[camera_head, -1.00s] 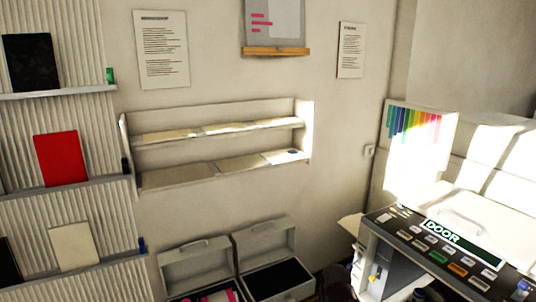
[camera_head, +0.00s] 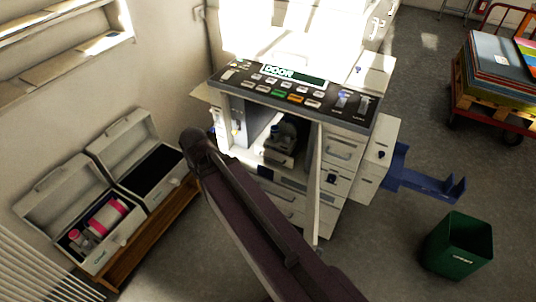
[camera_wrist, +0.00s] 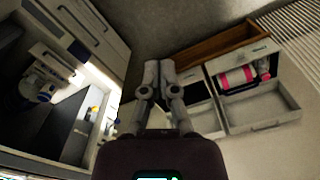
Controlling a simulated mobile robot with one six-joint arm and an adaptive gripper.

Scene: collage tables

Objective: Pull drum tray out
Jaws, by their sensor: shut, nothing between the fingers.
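The printing machine (camera_head: 290,85) stands at the middle in the head view, its display reading DOOR. Its front is open, and a grey unit with a dark knob, seemingly the drum tray (camera_head: 281,148), sits inside the bay. In the wrist view the open machine (camera_wrist: 100,75) fills the left side, and the unit with blue parts (camera_wrist: 42,92) shows there. My gripper (camera_wrist: 157,75) is shut and empty in the wrist view, right of the machine and apart from the unit. In the head view my arm reaches up to the machine's left front; its fingertips are hidden.
Two open cases stand on a wooden bench; the left one (camera_head: 100,240) holds a pink-banded cylinder, the right one (camera_head: 150,170) looks empty. A blue bracket (camera_head: 425,180) juts from the machine's right. A green bin (camera_head: 458,248) and a loaded red cart (camera_head: 500,95) stand right.

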